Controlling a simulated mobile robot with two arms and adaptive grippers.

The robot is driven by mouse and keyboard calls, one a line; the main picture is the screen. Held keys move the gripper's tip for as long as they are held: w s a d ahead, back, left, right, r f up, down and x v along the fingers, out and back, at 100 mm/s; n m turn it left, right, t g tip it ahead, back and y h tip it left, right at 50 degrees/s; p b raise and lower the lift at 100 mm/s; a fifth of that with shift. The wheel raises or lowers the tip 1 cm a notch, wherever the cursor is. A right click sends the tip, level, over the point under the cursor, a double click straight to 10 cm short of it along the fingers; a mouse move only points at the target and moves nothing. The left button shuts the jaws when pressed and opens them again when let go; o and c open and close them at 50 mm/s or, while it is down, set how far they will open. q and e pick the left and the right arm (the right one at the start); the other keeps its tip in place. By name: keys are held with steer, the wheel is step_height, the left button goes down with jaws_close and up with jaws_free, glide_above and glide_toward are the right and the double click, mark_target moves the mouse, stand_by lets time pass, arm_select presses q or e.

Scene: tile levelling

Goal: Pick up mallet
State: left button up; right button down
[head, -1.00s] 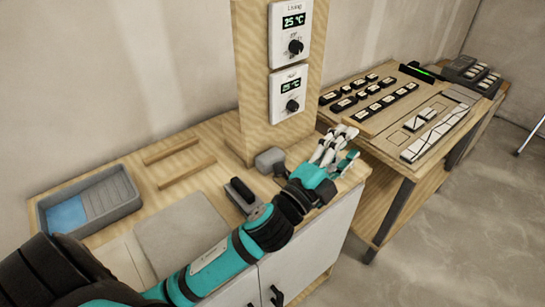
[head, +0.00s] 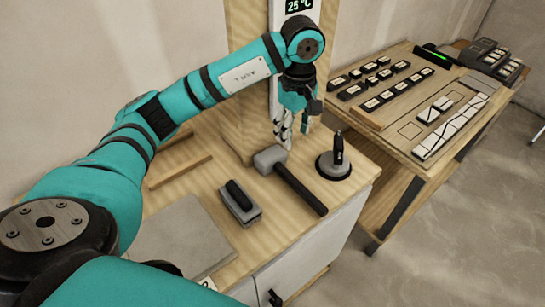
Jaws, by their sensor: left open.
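The mallet (head: 298,186) lies on the wooden worktop, with its grey head at the back left and its dark handle running toward the front right. My left gripper (head: 288,138) points down above the worktop, just behind and right of the mallet head in the picture. Its fingers are open and hold nothing. They look close to the head, but I cannot tell whether they touch it. My right gripper is not in view.
A grey block with a black handle (head: 240,202) lies left of the mallet. A round suction-cup tool (head: 334,166) stands to its right. A wooden post (head: 240,100) rises behind. A second table (head: 400,134) with tiles stands at the right.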

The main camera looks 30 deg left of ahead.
arm_select(q)
steer(key=p, duration=0.4)
glide_above(290, 175)
step_height(290, 175, down, 11)
steer(key=shift+w+d+f, duration=0.1)
steer(key=shift+d, duration=0.05)
steer(key=shift+f, duration=0.25)
steer(key=f+p, duration=0.1)
steer(key=f, duration=0.1)
steer(key=f+p, duration=0.1)
steer(key=shift+s+f+p, duration=0.2)
steer(key=shift+f+p, duration=0.15)
steer(key=shift+f, duration=0.55)
steer(key=shift+w, duration=0.1)
jaws_close()
